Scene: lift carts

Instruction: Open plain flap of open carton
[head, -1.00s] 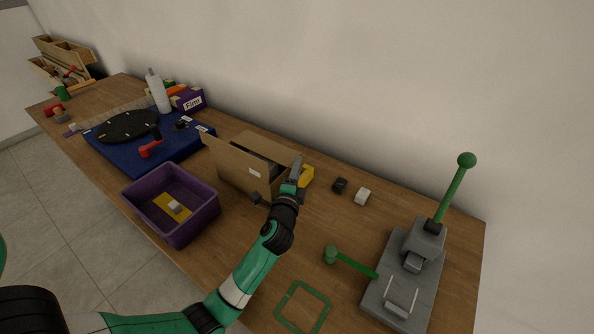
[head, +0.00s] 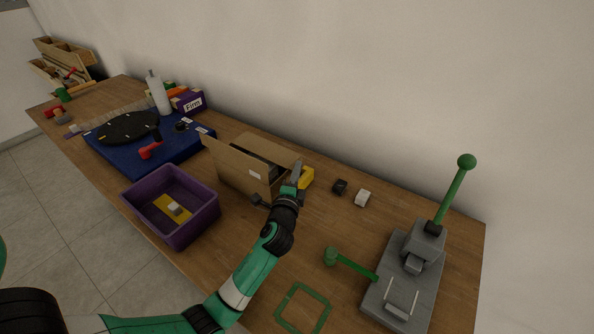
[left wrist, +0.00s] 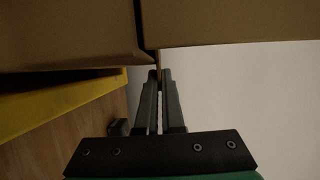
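The open brown carton (head: 237,171) stands on the bench with a small white label on its front side. A flap (head: 213,149) juts out and up at its left end. My left gripper (head: 297,172) is at the carton's right end. In the left wrist view, brown cardboard (left wrist: 230,22) fills the top. The two fingers of my left gripper (left wrist: 159,76) are nearly together there, with a thin brown edge between their tips, apparently a flap seen edge-on. The carton's contents are mostly hidden. My right gripper is out of view.
A purple bin (head: 180,235) holding a yellow item stands left of the carton. A yellow object (head: 306,178) sits right behind my left gripper. Black and white small blocks (head: 362,198) and a grey press (head: 408,275) are further right. A blue board (head: 175,150) lies beyond the bin.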

